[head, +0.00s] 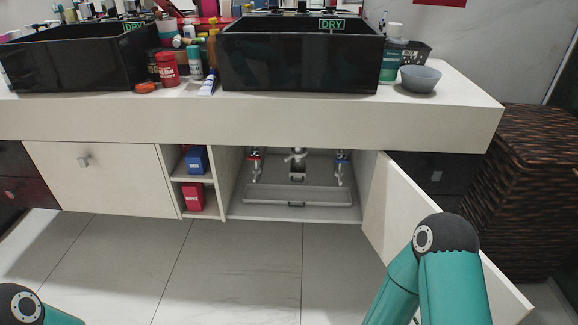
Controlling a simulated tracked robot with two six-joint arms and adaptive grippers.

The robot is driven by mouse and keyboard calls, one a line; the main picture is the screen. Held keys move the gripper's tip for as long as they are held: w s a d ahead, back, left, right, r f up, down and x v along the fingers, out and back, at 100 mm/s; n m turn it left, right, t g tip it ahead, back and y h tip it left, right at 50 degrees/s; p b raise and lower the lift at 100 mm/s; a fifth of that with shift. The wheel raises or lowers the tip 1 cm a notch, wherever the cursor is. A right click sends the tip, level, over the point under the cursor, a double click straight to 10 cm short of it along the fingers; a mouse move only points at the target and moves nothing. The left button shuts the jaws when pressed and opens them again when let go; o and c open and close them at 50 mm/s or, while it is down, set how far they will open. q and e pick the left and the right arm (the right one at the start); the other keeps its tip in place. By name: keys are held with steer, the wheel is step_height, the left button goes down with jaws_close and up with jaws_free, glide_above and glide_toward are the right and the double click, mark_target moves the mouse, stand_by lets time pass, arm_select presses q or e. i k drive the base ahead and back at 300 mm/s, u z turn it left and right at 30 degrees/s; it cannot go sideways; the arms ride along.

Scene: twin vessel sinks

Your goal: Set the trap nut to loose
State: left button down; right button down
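The open cabinet under the right sink shows drain plumbing in its middle. A pale, winged piece that looks like the trap nut (295,156) sits above a dark trap body (297,172). It is too small to tell whether the nut is tight or loose. A valve with a red handle (254,157) is to its left, and a valve with a blue handle (342,155) is to its right. Neither gripper is in view. Only a link of my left arm shows at the lower left, and links of my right arm show at the lower right.
The cabinet door (440,235) is swung open on the right, with my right arm in front of it. A grey tray (298,196) lies on the cabinet floor. Two black sinks (300,65) stand on the white counter (250,122). The tiled floor (240,265) in front is clear.

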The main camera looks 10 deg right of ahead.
mark_target(291, 155)
steer(key=z, duration=0.05)
steer(key=i, duration=1)
steer(key=u, duration=0.05)
